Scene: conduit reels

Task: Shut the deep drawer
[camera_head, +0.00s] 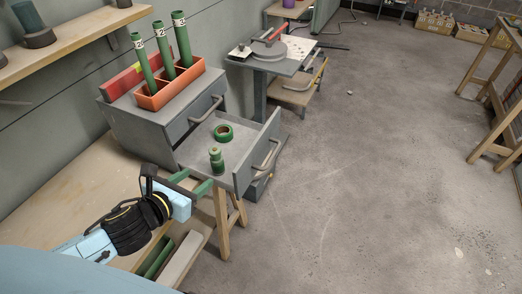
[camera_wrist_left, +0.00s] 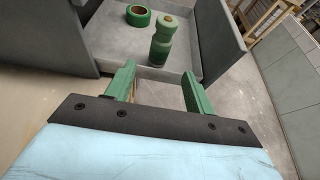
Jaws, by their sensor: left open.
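The deep drawer (camera_head: 243,172) is pulled well out of a grey cabinet (camera_head: 150,125) and has a bar handle (camera_head: 268,157) on its tall front. Inside it are a green tape roll (camera_head: 223,132) and a green bottle (camera_head: 216,160), which stands upright. My left gripper (camera_head: 200,177) is open and empty, beside the drawer's near side, with its green fingers pointing toward it. In the left wrist view, the open fingers (camera_wrist_left: 160,66) point at the drawer (camera_wrist_left: 217,55), with the bottle (camera_wrist_left: 161,45) beyond them. My right gripper is not in view.
An orange holder (camera_head: 167,88) with green tubes stands on the cabinet. Another grey drawer front with a handle (camera_head: 206,110) is shut. A wooden bench (camera_head: 70,195) lies on the near left. A small machine stand (camera_head: 272,58) is farther back.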

